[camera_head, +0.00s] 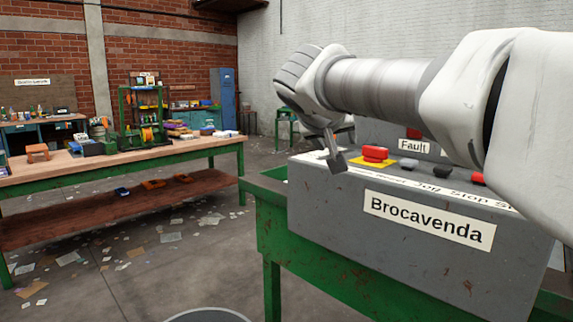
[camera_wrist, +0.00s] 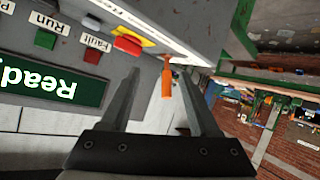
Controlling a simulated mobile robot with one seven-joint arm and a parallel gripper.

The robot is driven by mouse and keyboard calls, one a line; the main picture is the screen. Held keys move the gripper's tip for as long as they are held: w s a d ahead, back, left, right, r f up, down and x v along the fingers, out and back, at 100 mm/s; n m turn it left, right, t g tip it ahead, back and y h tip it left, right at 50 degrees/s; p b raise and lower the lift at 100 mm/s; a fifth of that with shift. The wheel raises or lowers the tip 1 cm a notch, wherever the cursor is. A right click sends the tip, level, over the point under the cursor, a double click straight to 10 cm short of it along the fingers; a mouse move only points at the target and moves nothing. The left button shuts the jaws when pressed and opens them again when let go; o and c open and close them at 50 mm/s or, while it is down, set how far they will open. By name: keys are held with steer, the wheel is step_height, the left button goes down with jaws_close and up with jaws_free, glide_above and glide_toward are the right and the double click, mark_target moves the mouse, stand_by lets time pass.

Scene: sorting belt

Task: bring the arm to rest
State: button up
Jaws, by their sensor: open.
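My arm reaches in from the right above the grey control box in the head view, and my gripper (camera_head: 336,158) hangs near the box's left end. Only part of the gripper shows there, close to the red emergency button (camera_head: 375,154) on its yellow plate. In the wrist view my gripper (camera_wrist: 158,72) has its two fingers spread apart. A small orange object (camera_wrist: 166,86) shows between the fingers in the picture; I cannot tell how far it is from them. No finger visibly touches it.
The grey box labelled Brocavenda (camera_head: 330,212) stands on a green frame (camera_head: 268,235), directly under my arm. A ready display (camera_wrist: 52,82) and buttons show in the wrist view. A cluttered workbench (camera_head: 210,148) is at left. The floor between is open, with scattered papers.

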steer(key=s+d+f+g+y, duration=0.25)
steer(key=s+d+f, duration=0.35)
steer(key=s+f, duration=0.4)
steer(key=s+a+f+g+y+p, duration=0.1)
steer(key=s+f+g, duration=0.1)
steer(key=s+f, duration=0.65)
steer(key=s+a+f+g+y, duration=0.1)
steer(key=s+f+g, duration=0.1)
steer(key=s+f, duration=0.65)
step_height(320, 180, up, 29)
steer(key=s+p, duration=0.1)
steer(key=p, duration=2.5)
steer(key=shift+s+d+r+n, duration=0.15)
steer(key=shift+s+n, duration=0.2)
steer(key=shift+n, duration=0.05)
steer(key=shift+t, duration=0.25)
